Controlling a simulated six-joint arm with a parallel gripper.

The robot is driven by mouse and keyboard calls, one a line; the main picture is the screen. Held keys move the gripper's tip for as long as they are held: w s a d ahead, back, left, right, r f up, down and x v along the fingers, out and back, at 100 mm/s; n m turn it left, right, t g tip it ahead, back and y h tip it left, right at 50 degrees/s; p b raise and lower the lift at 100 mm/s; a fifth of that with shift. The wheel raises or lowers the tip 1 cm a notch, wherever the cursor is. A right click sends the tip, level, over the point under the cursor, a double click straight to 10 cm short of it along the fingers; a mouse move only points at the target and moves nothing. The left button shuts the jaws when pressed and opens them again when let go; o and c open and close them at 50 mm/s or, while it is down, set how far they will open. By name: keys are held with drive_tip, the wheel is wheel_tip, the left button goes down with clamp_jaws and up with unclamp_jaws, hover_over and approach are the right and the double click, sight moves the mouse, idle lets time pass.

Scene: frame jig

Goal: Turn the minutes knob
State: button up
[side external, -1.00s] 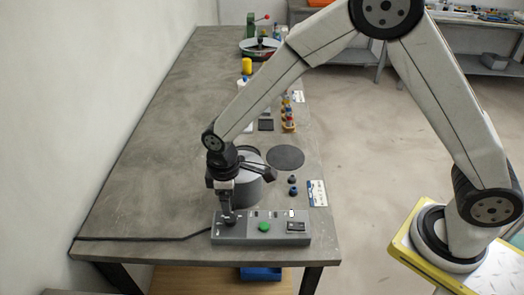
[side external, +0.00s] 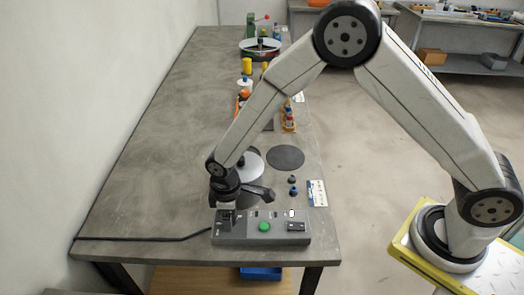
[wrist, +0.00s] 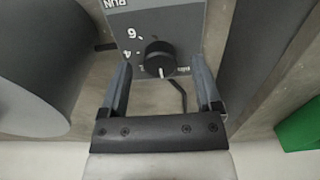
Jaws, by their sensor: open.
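The grey control box (side external: 275,241) stands on the near end of the bench. In the wrist view, a round black knob (wrist: 157,52) with a white pointer mark sits on the box's panel (wrist: 185,22), near printed figures 4 and 6. The pointer faces down in that picture. My gripper (side external: 226,207) is over the left end of the box. Its fingers are open and stand on either side of the knob in the wrist view (wrist: 161,68), with gaps to both. I cannot tell how high the tips are above the panel. The side view hides the knob.
A green button (side external: 264,227) is on the box, right of my gripper. A grey drum (wrist: 30,70) stands close behind. A black cable (side external: 140,239) runs left. A dark disc (side external: 286,157) and small dark knobs (side external: 292,185) lie behind. Bench left of the drum is clear.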

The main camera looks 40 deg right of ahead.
drive_tip(key=shift+f, duration=0.6)
clamp_jaws()
drive_tip(key=shift+m, duration=0.4)
drive_tip(key=m, duration=0.8)
idle(0.4)
